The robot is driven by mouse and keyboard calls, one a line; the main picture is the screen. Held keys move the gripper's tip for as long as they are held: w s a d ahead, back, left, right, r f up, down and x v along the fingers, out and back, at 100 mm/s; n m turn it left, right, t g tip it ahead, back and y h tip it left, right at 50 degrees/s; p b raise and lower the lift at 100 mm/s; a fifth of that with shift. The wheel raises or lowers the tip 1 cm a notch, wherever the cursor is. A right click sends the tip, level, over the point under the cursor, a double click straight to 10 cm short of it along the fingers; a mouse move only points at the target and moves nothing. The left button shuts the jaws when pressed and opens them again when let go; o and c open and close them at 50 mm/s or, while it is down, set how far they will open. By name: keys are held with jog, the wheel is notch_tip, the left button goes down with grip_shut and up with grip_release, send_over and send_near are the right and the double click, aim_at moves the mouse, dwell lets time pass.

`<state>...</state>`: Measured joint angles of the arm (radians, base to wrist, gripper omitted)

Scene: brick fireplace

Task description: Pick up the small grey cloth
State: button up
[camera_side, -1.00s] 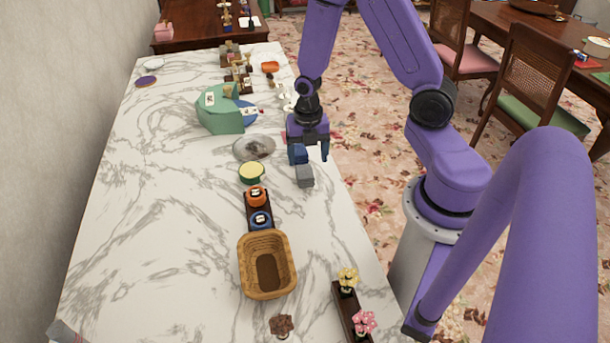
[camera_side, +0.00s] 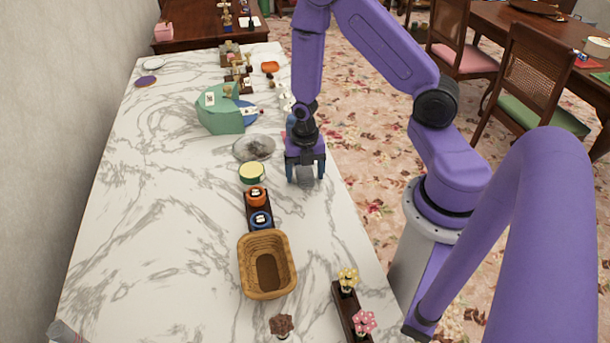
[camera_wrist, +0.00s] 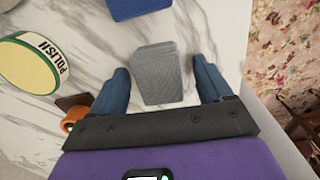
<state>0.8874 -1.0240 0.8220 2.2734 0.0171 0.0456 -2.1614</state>
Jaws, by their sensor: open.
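The small grey cloth (camera_wrist: 158,75) looks like a folded block on the white marble top. In the wrist view it lies between the two blue fingers of my gripper (camera_wrist: 163,88), with a gap on each side. In the side view my gripper (camera_side: 305,178) points down over the grey cloth (camera_side: 306,181), which shows between the fingers. The gripper is open and holds nothing. Whether the fingertips touch the marble is hidden.
A blue folded cloth (camera_wrist: 138,8) lies just beyond the grey one. A polish tin (camera_wrist: 33,62) stands at the left. A wicker basket (camera_side: 267,235) and a dark rack with an orange tin (camera_side: 256,196) are nearer the camera. The counter edge is close at right.

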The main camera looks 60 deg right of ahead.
aim_at(305, 171)
jog(key=c, duration=1)
jog(key=shift+r, duration=0.1)
jog(key=shift+r, duration=4.9)
